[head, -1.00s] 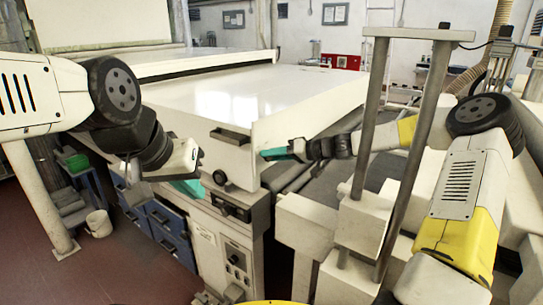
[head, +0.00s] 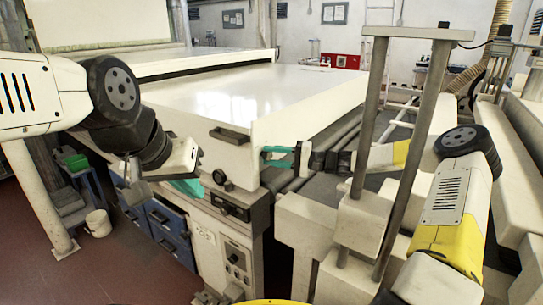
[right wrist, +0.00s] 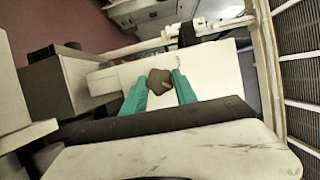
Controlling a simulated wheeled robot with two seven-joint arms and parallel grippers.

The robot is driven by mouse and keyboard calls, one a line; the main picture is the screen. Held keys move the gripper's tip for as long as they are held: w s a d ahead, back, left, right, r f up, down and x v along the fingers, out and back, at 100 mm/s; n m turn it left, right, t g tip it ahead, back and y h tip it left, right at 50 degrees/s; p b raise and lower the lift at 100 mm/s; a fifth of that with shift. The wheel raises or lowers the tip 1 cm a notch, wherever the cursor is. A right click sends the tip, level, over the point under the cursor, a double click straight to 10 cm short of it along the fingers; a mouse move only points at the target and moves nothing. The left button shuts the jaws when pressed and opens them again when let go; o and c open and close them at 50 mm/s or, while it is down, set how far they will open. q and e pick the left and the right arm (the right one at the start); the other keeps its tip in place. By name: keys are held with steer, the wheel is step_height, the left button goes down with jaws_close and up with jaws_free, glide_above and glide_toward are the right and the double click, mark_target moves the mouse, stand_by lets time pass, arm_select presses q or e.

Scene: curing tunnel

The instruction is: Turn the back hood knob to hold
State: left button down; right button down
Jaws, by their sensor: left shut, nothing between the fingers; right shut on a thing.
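A dark angular knob (right wrist: 160,82) shows in the right wrist view against a white panel. The teal fingers of my right gripper (right wrist: 158,88) stand on either side of it and are shut on it. In the head view my right gripper (head: 277,156) is at the right side of the white hood (head: 228,88), and the knob it holds cannot be made out there. My left gripper (head: 190,187) is shut and empty by the hood's front face, just left of a dark front knob (head: 220,177). I cannot read any knob markings.
A dark handle (head: 230,135) is on the hood's front. Two grey upright posts (head: 366,120) stand right of my right gripper, in front of its forearm. A roller conveyor (head: 340,145) lies behind it. Blue drawers (head: 165,228) and a white bucket (head: 98,222) are at lower left.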

steer(key=shift+f+m, duration=0.1)
steer(key=shift+m, duration=0.5)
steer(key=shift+t+y, duration=0.3)
steer(key=c, duration=1)
jaws_free()
steer(key=shift+o, duration=0.2)
